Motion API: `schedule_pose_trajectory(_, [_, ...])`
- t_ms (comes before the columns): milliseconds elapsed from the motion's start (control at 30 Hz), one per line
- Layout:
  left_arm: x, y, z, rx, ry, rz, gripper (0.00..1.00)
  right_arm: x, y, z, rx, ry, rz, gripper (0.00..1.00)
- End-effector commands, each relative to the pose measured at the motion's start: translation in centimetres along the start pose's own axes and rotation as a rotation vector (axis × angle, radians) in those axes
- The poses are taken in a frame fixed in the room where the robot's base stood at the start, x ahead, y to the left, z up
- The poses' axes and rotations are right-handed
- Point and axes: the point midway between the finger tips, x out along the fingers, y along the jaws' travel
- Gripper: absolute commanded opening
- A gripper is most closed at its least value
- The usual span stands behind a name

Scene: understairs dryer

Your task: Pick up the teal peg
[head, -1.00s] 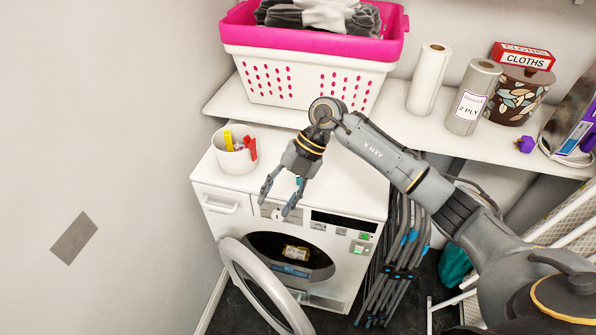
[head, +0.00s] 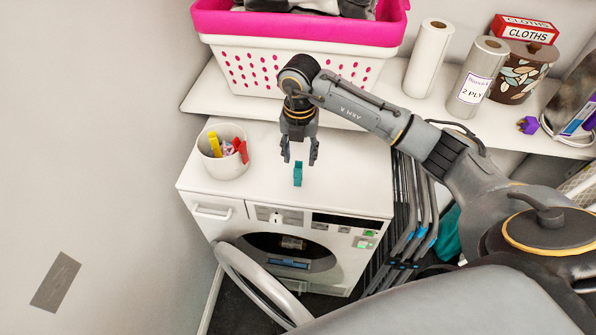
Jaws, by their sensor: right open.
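The teal peg (head: 298,174) stands on the white top of the dryer (head: 350,185), near its front edge. My right gripper (head: 299,163) is open and points down, with its fingertips around the upper end of the peg or just above and behind it; I cannot tell which. The peg's lower part shows clear of the fingers. My left gripper is not in view.
A white cup (head: 224,166) with red and yellow pegs stands on the dryer's left side. The round dryer door (head: 262,290) hangs open. Behind, a shelf holds a pink and white basket (head: 295,65) and paper rolls (head: 428,60). Folded racks (head: 408,220) stand at right.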

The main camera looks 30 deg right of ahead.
Motion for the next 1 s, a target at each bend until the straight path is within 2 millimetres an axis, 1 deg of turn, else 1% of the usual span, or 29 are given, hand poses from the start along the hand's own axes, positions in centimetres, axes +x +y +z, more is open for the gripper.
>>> schedule_pose_trajectory(67, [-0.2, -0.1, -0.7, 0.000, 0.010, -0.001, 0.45, 0.6, 0.0, -0.1, -0.001, 0.002, 0.000, 0.45])
schedule_pose_trajectory(167, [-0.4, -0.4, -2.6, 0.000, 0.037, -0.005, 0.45, 1.1, 0.0, -0.1, -0.001, 0.002, 0.000, 0.45])
schedule_pose_trajectory(233, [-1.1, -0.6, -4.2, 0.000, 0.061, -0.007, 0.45, 1.7, 0.1, -0.2, -0.001, 0.004, -0.001, 0.45])
schedule_pose_trajectory(300, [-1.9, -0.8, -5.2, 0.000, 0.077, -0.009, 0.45, 2.7, 0.1, -0.3, -0.001, 0.005, -0.002, 0.45])
schedule_pose_trajectory(333, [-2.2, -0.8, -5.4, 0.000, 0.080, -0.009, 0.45, 3.2, 0.1, -0.3, 0.000, 0.005, -0.002, 0.45])
schedule_pose_trajectory(400, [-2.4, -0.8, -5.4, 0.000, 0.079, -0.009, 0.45, 4.4, 0.2, -0.3, -0.001, 0.004, -0.001, 0.45])
schedule_pose_trajectory(533, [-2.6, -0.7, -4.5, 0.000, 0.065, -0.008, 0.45, 5.8, 0.1, -0.2, 0.000, 0.002, -0.001, 0.45])
schedule_pose_trajectory(700, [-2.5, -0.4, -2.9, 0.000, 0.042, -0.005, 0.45, 6.2, 0.2, -0.2, -0.001, 0.000, 0.001, 0.45])
schedule_pose_trajectory(767, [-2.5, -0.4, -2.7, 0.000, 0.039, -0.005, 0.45, 6.2, 0.2, -0.2, -0.001, 0.000, 0.001, 0.45])
schedule_pose_trajectory(800, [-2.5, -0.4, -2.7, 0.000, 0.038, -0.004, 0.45, 6.2, 0.2, -0.2, -0.001, 0.000, 0.001, 0.43])
schedule_pose_trajectory(867, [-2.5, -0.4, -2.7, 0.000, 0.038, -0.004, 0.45, 6.2, 0.2, -0.2, -0.001, 0.000, 0.001, 0.31])
schedule_pose_trajectory(900, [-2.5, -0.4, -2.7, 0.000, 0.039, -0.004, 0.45, 6.1, 0.2, -0.2, -0.001, 0.000, 0.001, 0.23])
schedule_pose_trajectory(967, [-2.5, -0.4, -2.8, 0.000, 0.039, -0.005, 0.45, 6.1, 0.2, -0.2, -0.001, 0.000, 0.001, 0.11])
schedule_pose_trajectory(1000, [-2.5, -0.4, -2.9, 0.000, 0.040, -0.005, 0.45, 6.1, 0.2, -0.2, -0.001, 0.000, 0.001, 0.06])
